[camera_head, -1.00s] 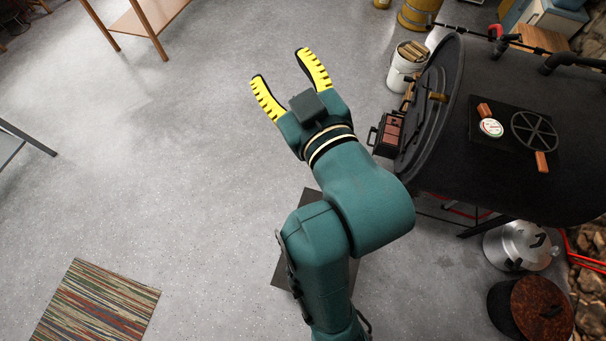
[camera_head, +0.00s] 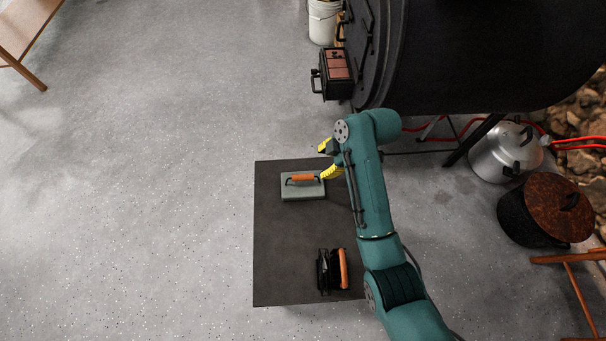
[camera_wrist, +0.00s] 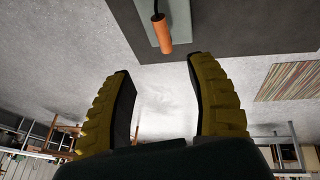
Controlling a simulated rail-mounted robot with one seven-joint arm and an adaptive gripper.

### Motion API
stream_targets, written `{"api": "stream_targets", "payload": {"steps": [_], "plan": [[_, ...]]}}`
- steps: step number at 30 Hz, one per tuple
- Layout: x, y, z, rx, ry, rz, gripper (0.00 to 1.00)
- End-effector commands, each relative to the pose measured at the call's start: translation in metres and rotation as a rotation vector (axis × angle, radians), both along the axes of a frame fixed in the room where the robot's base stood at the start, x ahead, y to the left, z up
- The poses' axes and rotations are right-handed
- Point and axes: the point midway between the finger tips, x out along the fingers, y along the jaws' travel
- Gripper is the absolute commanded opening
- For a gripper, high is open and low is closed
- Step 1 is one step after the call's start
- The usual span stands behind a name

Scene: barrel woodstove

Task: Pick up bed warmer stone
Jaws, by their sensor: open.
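The bed warmer stone (camera_head: 304,192) is a flat grey slab with an orange bar handle on top. It lies on a dark square surface (camera_head: 285,240) near its far edge. My gripper (camera_head: 327,160) is open and empty, just right of the stone, with part of its near yellow finger beside the slab's right end. In the wrist view, my gripper (camera_wrist: 158,66) shows two spread yellow fingers. The orange handle (camera_wrist: 163,36) appears beyond the fingertips, about centred between them, and part of the slab (camera_wrist: 180,22) is cut off at the top edge.
A black item with an orange handle (camera_head: 343,268) sits on the same dark surface, nearer me. The black barrel stove (camera_head: 480,60) stands at the upper right, with a metal pot (camera_head: 495,155) and a lidded basket (camera_head: 540,215) below.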

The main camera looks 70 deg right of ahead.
Motion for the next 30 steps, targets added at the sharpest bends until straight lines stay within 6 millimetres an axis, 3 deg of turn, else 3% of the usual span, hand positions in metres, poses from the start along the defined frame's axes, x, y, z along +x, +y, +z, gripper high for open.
{"api": "stream_targets", "payload": {"steps": [3,10,17,24,30], "plan": [[0.012,0.001,-0.029,0.004,0.002,0.003,0.56],[0.035,0.001,-0.078,0.0,0.002,0.002,0.56],[0.045,0.001,-0.097,-0.001,0.0,0.0,0.56],[0.06,0.004,-0.136,-0.001,0.0,0.0,0.56],[0.064,0.004,-0.139,-0.002,0.0,-0.001,0.56]]}}
